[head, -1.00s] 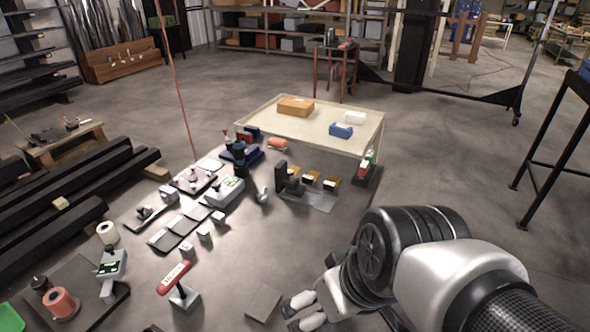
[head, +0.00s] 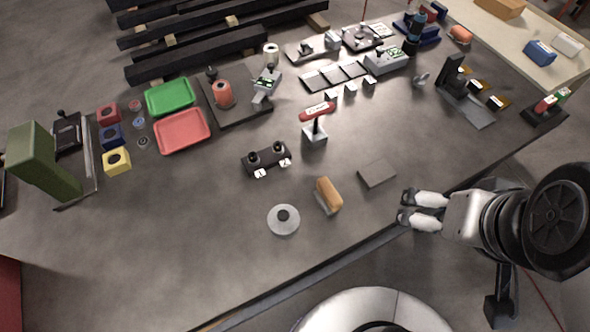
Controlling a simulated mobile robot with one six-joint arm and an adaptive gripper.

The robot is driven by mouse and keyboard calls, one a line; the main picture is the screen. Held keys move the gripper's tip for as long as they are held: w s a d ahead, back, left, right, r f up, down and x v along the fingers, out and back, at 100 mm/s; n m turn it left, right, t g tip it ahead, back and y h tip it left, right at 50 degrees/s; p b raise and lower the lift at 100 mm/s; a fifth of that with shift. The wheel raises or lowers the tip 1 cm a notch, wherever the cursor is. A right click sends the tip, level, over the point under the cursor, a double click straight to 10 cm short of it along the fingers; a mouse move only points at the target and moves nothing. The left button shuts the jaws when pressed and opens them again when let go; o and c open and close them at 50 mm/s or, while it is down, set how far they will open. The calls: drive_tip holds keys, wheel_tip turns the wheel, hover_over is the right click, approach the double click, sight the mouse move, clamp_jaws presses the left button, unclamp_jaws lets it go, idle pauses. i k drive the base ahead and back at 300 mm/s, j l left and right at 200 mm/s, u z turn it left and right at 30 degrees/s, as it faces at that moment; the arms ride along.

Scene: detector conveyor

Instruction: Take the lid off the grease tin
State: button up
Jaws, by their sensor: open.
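A round silver-grey tin with a dark knob in its middle (head: 283,219) sits on the grey bench near its front edge; it looks like the grease tin with its lid on, seen from above. My gripper (head: 405,207) is at the right, by the front edge of the bench. Its two pale-padded fingers point left and are apart, with nothing between them. It is well to the right of the tin and does not touch it.
Between tin and gripper lie a wooden-backed brush (head: 329,194) and a flat grey block (head: 377,174). Behind are a black two-knob block (head: 266,159) and a red-handled tool on a stand (head: 317,112). A red tray (head: 182,131) and green tray (head: 170,97) lie left. Bare bench surrounds the tin.

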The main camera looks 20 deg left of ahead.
sight(283, 219)
drive_tip(key=k+j+u, duration=0.1)
drive_tip(key=u, duration=0.25)
drive_tip(key=k+j+u, duration=0.1)
drive_tip(key=u, duration=0.25)
drive_tip(key=j+u, duration=0.15)
drive_tip(key=u, duration=0.2)
